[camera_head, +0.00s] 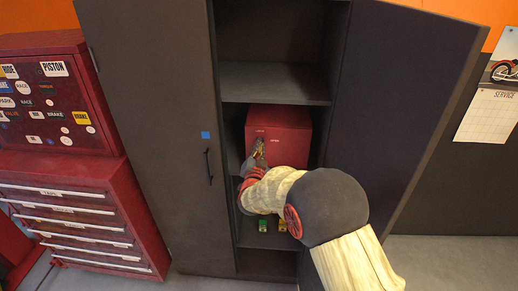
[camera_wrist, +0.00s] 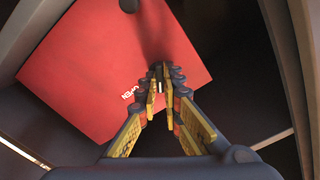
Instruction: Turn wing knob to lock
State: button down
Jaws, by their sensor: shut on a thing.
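A red box (camera_head: 290,120) sits on a shelf inside the dark cabinet, and its red face (camera_wrist: 100,65) fills much of the wrist view. My gripper (camera_head: 259,146) reaches to the lower left of the box's front. In the wrist view, the fingers of my gripper (camera_wrist: 161,80) are closed together in front of the red face, around a small pale piece (camera_wrist: 160,87) that appears to be the wing knob. The knob is mostly hidden by the fingers, so its angle cannot be told. A white "OPEN" label (camera_wrist: 132,92) is beside the fingers.
The left cabinet door (camera_head: 150,120) and right door (camera_head: 400,100) flank the opening. An empty shelf (camera_head: 275,82) is above the box. Small green (camera_head: 263,226) and yellow (camera_head: 283,226) items sit below my arm. A red tool chest (camera_head: 80,200) stands at left.

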jog(key=n+p, duration=0.1)
jog(key=n, duration=0.5)
jog(key=shift+f, duration=0.1)
jog(key=shift+n, duration=0.4)
dwell(0.3)
jog(key=c, duration=2.1)
grip_release()
jog(key=shift+o, duration=0.7)
jog(key=shift+s, duration=0.1)
jog(key=s, duration=1.1)
jog(key=shift+s+a, duration=0.2)
jog(key=shift+s, duration=0.2)
